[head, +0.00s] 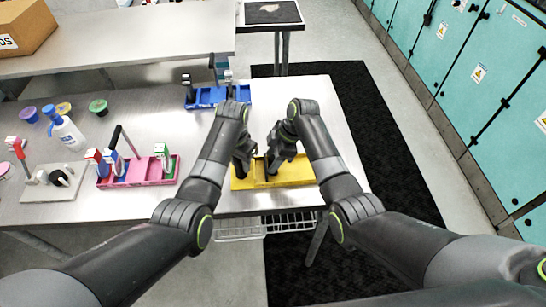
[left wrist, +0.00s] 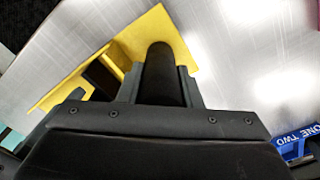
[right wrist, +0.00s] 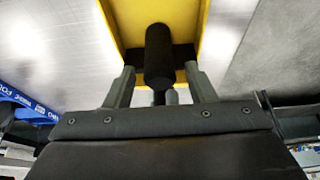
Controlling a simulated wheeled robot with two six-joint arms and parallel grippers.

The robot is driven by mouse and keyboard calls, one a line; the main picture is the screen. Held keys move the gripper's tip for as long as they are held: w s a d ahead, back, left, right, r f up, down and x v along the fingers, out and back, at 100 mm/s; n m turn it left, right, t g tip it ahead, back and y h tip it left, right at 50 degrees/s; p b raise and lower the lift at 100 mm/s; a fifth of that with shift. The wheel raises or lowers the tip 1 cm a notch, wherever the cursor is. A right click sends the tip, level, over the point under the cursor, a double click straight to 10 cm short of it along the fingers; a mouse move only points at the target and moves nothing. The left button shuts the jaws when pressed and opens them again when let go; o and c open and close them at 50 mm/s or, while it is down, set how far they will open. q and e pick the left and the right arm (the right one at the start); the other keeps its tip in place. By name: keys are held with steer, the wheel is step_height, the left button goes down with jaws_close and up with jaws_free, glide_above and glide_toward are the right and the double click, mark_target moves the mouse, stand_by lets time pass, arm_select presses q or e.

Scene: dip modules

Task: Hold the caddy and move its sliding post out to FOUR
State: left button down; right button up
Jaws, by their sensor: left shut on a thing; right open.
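The yellow caddy (head: 298,172) lies near the front edge of the table. It also shows in the left wrist view (left wrist: 160,30) and the right wrist view (right wrist: 130,20). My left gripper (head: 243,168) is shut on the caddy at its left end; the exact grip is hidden. My right gripper (head: 272,160) is open and low over the middle of the caddy. A dark cylinder (right wrist: 159,55) shows between its fingers in the right wrist view; I cannot tell whether it is the sliding post. The number labels on the yellow caddy are not visible.
A blue caddy (head: 208,98) stands behind, and a red caddy (head: 137,172) stands to the left. A grey board (head: 50,185), a spray bottle (head: 66,130) and several small bowls are further left. The table right of the yellow caddy is clear.

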steer(key=shift+f, duration=0.1)
steer(key=shift+c, duration=0.4)
jaws_close()
steer(key=d, duration=0.8)
steer(key=shift+o, duration=0.4)
jaws_free()
steer(key=shift+a, duration=0.1)
